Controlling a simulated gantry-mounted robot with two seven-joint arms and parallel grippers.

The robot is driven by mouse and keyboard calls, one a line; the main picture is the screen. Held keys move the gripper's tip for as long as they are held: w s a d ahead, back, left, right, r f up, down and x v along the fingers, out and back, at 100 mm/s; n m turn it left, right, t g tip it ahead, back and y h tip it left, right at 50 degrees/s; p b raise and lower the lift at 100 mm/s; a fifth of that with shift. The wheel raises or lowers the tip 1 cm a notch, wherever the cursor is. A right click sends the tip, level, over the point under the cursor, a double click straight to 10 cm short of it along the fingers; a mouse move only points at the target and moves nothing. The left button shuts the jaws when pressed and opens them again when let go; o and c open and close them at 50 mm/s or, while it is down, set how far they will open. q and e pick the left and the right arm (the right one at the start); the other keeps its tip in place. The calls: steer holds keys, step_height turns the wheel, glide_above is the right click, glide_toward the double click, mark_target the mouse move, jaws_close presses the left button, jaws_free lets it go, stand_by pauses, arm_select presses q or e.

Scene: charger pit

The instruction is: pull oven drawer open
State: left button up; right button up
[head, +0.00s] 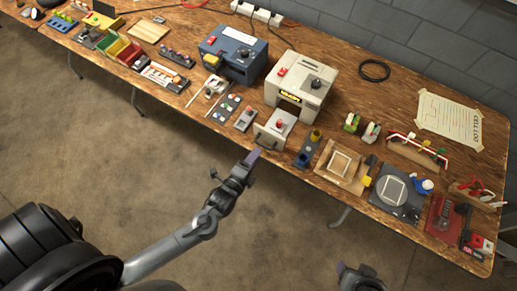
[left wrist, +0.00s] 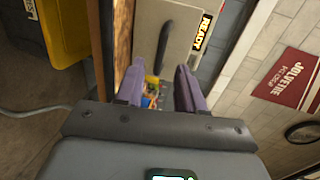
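The pale oven (head: 315,80) stands on the bench, with a READY label (head: 290,96) above a dark front opening. A pale drawer-like box (head: 270,131) with a red piece on top lies before it at the bench's front edge; I cannot tell whether it joins the oven. The left wrist view shows a pale panel (left wrist: 148,22) with a dark handle (left wrist: 163,46) beside the READY label (left wrist: 202,33). My left gripper (head: 254,156) is open, empty and apart from the box, off the bench front. It also shows in the left wrist view (left wrist: 160,90). My right gripper (head: 360,278) is partly cut off below.
A blue machine (head: 233,53) stands left of the oven. Small parts, including a grey switch block (head: 244,119) and a blue block with a yellow top (head: 308,150), crowd the front edge. A wooden frame (head: 341,165) lies further right. The floor before the bench is clear.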

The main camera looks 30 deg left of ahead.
arm_select(q)
steer(key=v, duration=0.6)
steer(key=shift+s+p, duration=0.25)
steer(key=shift+p, duration=0.15)
steer(key=shift+r, duration=0.15)
